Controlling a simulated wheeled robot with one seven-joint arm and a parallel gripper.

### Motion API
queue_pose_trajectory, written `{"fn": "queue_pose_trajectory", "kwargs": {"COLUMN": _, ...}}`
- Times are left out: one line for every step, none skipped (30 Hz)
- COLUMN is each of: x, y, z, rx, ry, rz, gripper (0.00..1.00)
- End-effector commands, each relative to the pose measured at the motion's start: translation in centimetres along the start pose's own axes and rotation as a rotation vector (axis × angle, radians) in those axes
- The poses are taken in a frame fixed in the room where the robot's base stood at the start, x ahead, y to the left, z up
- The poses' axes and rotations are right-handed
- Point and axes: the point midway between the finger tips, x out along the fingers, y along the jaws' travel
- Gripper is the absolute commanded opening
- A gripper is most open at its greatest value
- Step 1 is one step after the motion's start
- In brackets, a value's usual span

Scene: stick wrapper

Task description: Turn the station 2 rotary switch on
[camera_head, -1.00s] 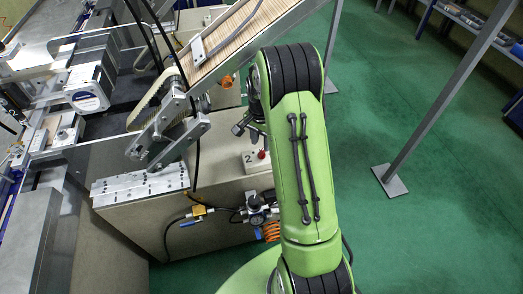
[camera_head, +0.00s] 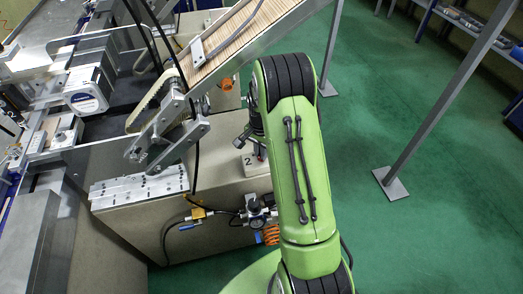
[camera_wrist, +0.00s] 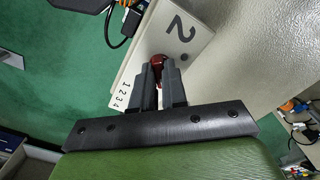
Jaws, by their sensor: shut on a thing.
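The station 2 switch box (camera_wrist: 191,48) is a pale plate marked with a large 2. It sits on the beige machine cabinet, and in the head view the box (camera_head: 250,165) shows just left of my green arm. The red rotary knob (camera_wrist: 158,61) is on this plate. My gripper (camera_wrist: 159,68) is at the knob, its two dark fingers closed on it and covering part of it. In the head view my gripper (camera_head: 258,150) is over the box, mostly hidden by my arm.
The beige cabinet (camera_head: 120,220) carries a metal bracket (camera_head: 140,187). A slanted conveyor (camera_head: 235,40) rises above. Hoses and a regulator (camera_head: 255,212) hang on the cabinet front. A metal post (camera_head: 440,110) stands on the green floor at right, with free floor around it.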

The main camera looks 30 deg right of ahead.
Motion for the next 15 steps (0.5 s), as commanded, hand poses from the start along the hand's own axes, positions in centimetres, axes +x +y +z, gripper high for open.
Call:
{"fn": "queue_pose_trajectory", "kwargs": {"x": -0.04, "y": -0.04, "z": -0.01, "rx": -0.004, "ry": 0.001, "rz": -0.001, "gripper": 0.0}}
{"fn": "queue_pose_trajectory", "kwargs": {"x": -0.04, "y": -0.05, "z": -0.01, "rx": -0.008, "ry": 0.001, "rz": -0.001, "gripper": 0.0}}
{"fn": "queue_pose_trajectory", "kwargs": {"x": -0.04, "y": -0.05, "z": -0.01, "rx": -0.014, "ry": 0.001, "rz": -0.001, "gripper": 0.0}}
{"fn": "queue_pose_trajectory", "kwargs": {"x": -0.04, "y": -0.05, "z": -0.01, "rx": -0.022, "ry": 0.001, "rz": -0.001, "gripper": 0.0}}
{"fn": "queue_pose_trajectory", "kwargs": {"x": -0.04, "y": -0.05, "z": -0.01, "rx": -0.031, "ry": 0.001, "rz": -0.001, "gripper": 0.0}}
{"fn": "queue_pose_trajectory", "kwargs": {"x": -0.03, "y": -0.05, "z": -0.01, "rx": -0.044, "ry": 0.001, "rz": -0.001, "gripper": 0.0}}
{"fn": "queue_pose_trajectory", "kwargs": {"x": -0.03, "y": -0.05, "z": -0.02, "rx": -0.057, "ry": 0.001, "rz": -0.001, "gripper": 0.0}}
{"fn": "queue_pose_trajectory", "kwargs": {"x": -0.03, "y": -0.05, "z": -0.02, "rx": -0.072, "ry": 0.001, "rz": -0.001, "gripper": 0.0}}
{"fn": "queue_pose_trajectory", "kwargs": {"x": -0.02, "y": -0.04, "z": -0.03, "rx": -0.093, "ry": 0.001, "rz": -0.001, "gripper": 0.0}}
{"fn": "queue_pose_trajectory", "kwargs": {"x": -0.02, "y": -0.03, "z": -0.04, "rx": -0.111, "ry": 0.001, "rz": 0.0, "gripper": 0.0}}
{"fn": "queue_pose_trajectory", "kwargs": {"x": -0.01, "y": -0.02, "z": -0.05, "rx": -0.131, "ry": 0.002, "rz": 0.0, "gripper": 0.0}}
{"fn": "queue_pose_trajectory", "kwargs": {"x": -0.01, "y": -0.02, "z": -0.06, "rx": -0.159, "ry": 0.002, "rz": 0.0, "gripper": 0.0}}
{"fn": "queue_pose_trajectory", "kwargs": {"x": -0.01, "y": -0.01, "z": -0.07, "rx": -0.182, "ry": 0.002, "rz": 0.0, "gripper": 0.0}}
{"fn": "queue_pose_trajectory", "kwargs": {"x": -0.01, "y": -0.01, "z": -0.07, "rx": -0.207, "ry": 0.002, "rz": 0.0, "gripper": 0.0}}
{"fn": "queue_pose_trajectory", "kwargs": {"x": -0.01, "y": -0.02, "z": -0.07, "rx": -0.24, "ry": 0.002, "rz": 0.0, "gripper": 0.0}}
